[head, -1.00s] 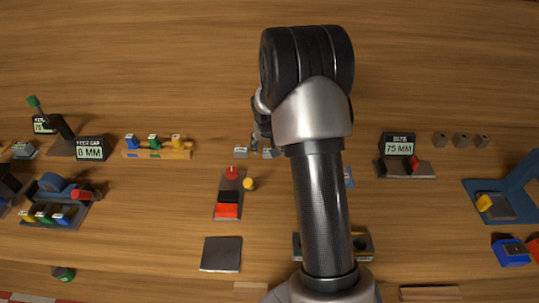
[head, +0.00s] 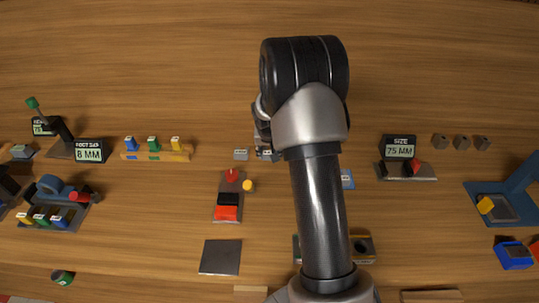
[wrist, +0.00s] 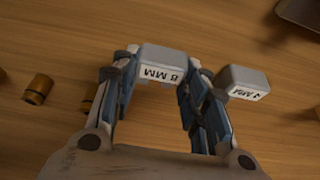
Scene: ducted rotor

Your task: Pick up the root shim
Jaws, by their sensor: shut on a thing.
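The root shim (wrist: 162,62) is a small light-grey block with a white label reading 8 MM. In the wrist view it sits between the fingertips of my gripper (wrist: 160,78), which is shut on it. I cannot tell whether the shim is clear of the table. A second grey shim (wrist: 243,82) with an MM label lies just right of the right finger. In the head view a grey shim (head: 241,154) shows left of my gripper (head: 263,148), which is mostly hidden behind my arm.
Brass cylinders (wrist: 38,89) lie left of the fingers in the wrist view. In the head view, a display reading 8 MM (head: 90,150) and a rack of coloured blocks (head: 155,154) stand left. A 75 MM display (head: 398,147) stands right. The table behind is clear.

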